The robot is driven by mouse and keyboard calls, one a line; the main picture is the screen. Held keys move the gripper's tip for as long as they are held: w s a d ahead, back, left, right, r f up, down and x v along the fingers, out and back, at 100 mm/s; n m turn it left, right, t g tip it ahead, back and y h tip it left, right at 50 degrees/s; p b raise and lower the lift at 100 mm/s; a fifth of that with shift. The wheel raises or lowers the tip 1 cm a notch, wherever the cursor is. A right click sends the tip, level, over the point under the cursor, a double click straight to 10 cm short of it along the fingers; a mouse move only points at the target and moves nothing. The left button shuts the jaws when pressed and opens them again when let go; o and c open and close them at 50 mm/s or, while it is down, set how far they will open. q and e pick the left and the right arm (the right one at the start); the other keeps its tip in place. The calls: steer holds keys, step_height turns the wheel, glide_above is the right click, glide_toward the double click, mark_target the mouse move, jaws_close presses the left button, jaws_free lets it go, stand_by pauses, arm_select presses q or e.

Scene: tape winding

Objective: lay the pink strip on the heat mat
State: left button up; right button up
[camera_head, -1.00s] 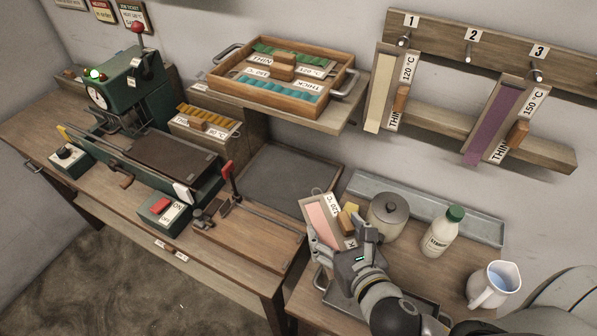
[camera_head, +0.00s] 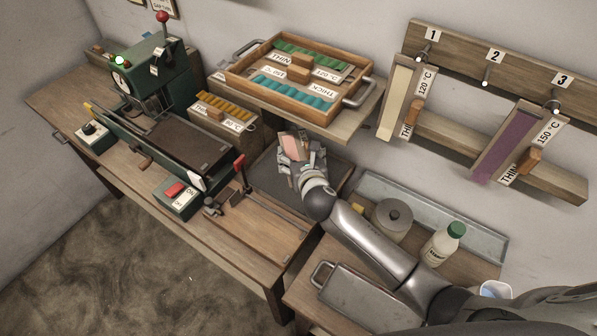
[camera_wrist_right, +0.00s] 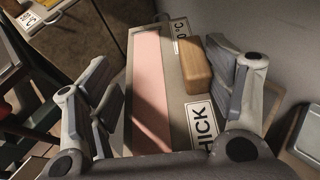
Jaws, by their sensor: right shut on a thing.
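The pink strip (camera_head: 291,147) lies on a grey card with a wooden block (camera_wrist_right: 195,65) and a label ending in "HICK" in the right wrist view, where the strip (camera_wrist_right: 151,90) runs lengthwise. My right gripper (camera_head: 303,160) is shut on this card, one finger on each side of it in the wrist view. In the head view it is over the dark grey mat (camera_head: 264,180) on the bench, hiding part of it. The gap between card and mat cannot be judged. My left gripper is not in view.
A green press (camera_head: 155,85) stands left, with a red switch box (camera_head: 178,194) in front. A wooden tray of strips (camera_head: 238,70) sits on a shelf behind the mat. A lidded pot (camera_head: 392,220) and a white bottle (camera_head: 442,243) stand right, near my arm.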

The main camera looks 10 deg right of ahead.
step_height(320, 180, down, 5)
steer(key=shift+f+b, duration=0.1)
steer(key=shift+b, duration=0.3)
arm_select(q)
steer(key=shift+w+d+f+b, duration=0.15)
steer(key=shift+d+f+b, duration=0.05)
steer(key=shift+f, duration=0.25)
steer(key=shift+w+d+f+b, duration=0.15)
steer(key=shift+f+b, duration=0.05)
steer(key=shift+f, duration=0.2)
arm_select(e)
steer(key=shift+s+a+f, duration=0.1)
steer(key=shift+f, duration=1.55)
steer(key=shift+f, duration=0.1)
steer(key=o, duration=1.1)
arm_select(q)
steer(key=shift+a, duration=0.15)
arm_select(e)
steer(key=shift+o, duration=0.2)
steer(key=shift+s, duration=0.1)
steer(key=shift+s+r, duration=0.25)
steer(key=shift+s, duration=0.05)
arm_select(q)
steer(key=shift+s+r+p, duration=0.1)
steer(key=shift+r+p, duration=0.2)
arm_select(e)
steer(key=v, duration=1.1)
steer(key=shift+r, duration=0.1)
